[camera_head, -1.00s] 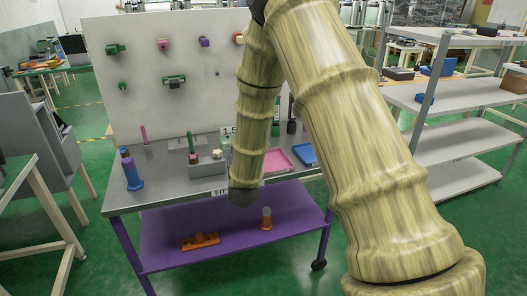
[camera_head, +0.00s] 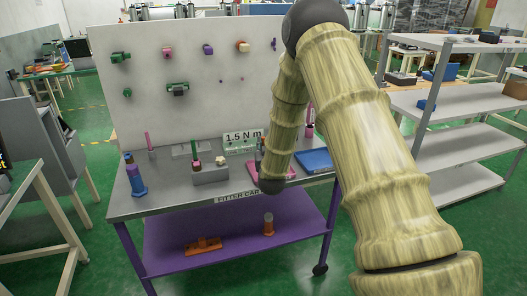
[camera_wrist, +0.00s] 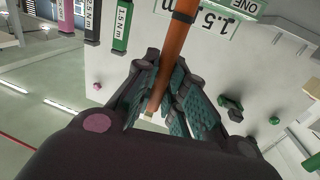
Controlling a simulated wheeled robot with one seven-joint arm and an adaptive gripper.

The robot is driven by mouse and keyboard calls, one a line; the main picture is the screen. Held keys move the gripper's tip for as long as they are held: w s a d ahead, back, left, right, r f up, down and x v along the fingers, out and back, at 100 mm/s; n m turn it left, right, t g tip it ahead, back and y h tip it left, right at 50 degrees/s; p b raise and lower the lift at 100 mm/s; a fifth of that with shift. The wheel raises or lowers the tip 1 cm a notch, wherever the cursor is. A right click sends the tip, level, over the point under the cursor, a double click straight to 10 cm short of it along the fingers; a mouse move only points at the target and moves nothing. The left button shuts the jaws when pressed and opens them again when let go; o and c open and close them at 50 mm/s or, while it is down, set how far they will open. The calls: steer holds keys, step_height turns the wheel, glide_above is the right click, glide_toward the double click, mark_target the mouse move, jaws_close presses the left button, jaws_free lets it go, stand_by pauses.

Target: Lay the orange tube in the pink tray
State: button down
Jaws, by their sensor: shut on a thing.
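The orange tube (camera_wrist: 180,45) runs up between the fingers of my gripper (camera_wrist: 165,92) in the wrist view. My gripper is shut on it, and the tube's far end runs out of the top of that view. In the head view my arm hides most of the gripper and the tube. The pink tray (camera_head: 252,169) lies on the grey cart top, partly covered by my arm. The wrist view does not show the tray.
A blue tray (camera_head: 314,160) lies right of the pink one. A grey block (camera_head: 210,174), a blue bottle-like object (camera_head: 136,181) and a 1.5 N m sign (camera_head: 242,140) stand on the cart. An upright board (camera_head: 180,70) rises behind. Grey shelves (camera_head: 450,133) stand at the right.

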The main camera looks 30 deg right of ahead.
steer(key=shift+f, duration=1.25)
steer(key=shift+f, duration=0.1)
steer(key=c, duration=1.5)
jaws_free()
